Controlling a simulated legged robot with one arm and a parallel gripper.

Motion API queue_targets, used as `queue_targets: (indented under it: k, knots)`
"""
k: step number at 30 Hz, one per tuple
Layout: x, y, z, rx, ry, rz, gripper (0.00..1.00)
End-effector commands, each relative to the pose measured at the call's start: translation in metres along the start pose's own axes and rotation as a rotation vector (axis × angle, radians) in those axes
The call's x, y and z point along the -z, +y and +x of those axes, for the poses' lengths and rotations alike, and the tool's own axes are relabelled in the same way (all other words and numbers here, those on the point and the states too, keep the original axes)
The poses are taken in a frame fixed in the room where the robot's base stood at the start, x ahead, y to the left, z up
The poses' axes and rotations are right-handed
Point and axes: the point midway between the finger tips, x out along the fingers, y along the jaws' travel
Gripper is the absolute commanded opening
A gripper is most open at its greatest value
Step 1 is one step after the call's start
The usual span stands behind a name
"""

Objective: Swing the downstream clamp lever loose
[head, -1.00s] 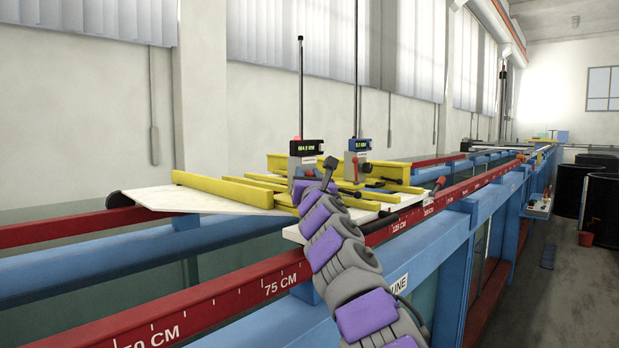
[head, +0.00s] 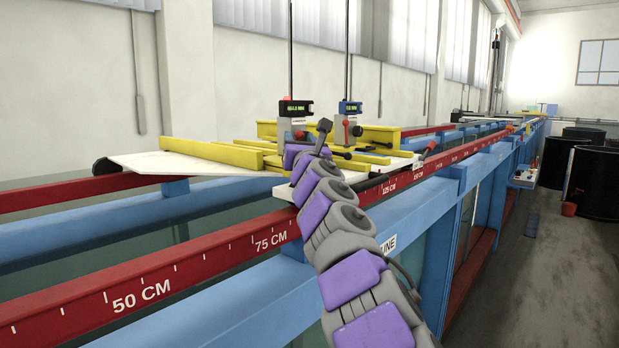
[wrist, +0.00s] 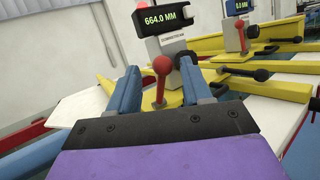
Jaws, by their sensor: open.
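My gripper (wrist: 160,76) is open. Its two blue fingers stand on either side of a lever with a red ball knob (wrist: 162,66), below the gauge reading 664.0 MM (wrist: 166,20); I cannot tell whether the knob is fully between the fingertips or just beyond them. A second red-knobbed lever (wrist: 240,27) stands on the farther gauge post at upper right. Black-knobbed handles (wrist: 262,74) lie at the right. In the head view, my arm hides most of the gripper beside the near gauge (head: 295,108).
A white instrument carriage (head: 150,162) with yellow bars (head: 222,154) rests across the flume's red rails (head: 215,253). A red-tipped lever (head: 428,148) projects at its right end. The second gauge (head: 349,108) stands close behind. Open floor lies right of the flume.

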Motion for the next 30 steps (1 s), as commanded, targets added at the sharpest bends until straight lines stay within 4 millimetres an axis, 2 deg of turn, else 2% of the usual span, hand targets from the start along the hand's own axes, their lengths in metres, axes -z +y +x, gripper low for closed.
queue_targets:
  k: [30]
  knots:
    - [0.001, 0.002, -0.079, -0.001, -0.001, -0.003, 0.49]
